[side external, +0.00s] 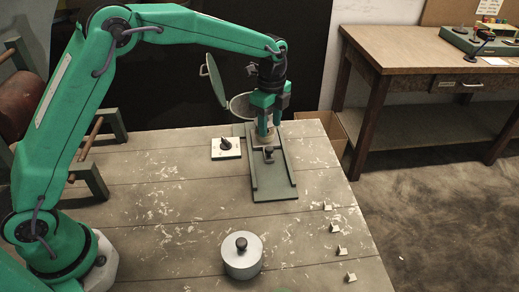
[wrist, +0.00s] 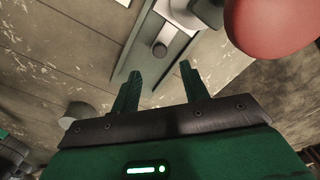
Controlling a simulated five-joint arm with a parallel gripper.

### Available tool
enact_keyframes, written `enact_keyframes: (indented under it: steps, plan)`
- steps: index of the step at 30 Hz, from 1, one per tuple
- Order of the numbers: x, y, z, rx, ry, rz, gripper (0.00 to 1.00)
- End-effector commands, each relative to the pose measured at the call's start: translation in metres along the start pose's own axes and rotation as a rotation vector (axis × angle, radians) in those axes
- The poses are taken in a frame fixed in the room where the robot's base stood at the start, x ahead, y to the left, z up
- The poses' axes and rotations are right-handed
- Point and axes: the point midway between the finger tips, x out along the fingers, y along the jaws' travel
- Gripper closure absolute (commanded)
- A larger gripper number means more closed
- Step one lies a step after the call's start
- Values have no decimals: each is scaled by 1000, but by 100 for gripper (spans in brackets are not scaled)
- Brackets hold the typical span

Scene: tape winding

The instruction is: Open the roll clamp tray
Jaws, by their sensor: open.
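The roll clamp tray appears to be the long grey-green track (side external: 275,182) lying on the wooden table, with raised side edges. A small dark knob or handle (side external: 269,154) stands on it. My gripper (side external: 265,130) points down over the far part of the track. In the wrist view my gripper (wrist: 158,80) has its two fingers apart with nothing between them. The track (wrist: 135,58) and a round-ended knob (wrist: 160,49) lie beyond the fingertips. The gripper partly hides the far end of the track in the side view; I cannot tell whether the tray is open or shut.
A small white box with a black knob (side external: 226,148) sits left of the track. A silver lidded cylinder (side external: 242,257) stands at the front. Several small clips, one here (side external: 335,228), line the right edge. A raised round lid (side external: 216,79) is behind. A red rounded object (wrist: 270,20) fills the wrist view's upper right.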

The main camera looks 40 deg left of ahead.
Motion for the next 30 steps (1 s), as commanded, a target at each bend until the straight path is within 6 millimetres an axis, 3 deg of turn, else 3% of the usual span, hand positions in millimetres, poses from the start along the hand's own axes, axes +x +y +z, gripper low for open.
enact_keyframes:
  steps: [8,24,30]
  plan:
    - [8,1,0,-1,0,2,55]
    - [66,1,0,-2,0,2,55]
    - [77,1,0,-2,0,1,55]
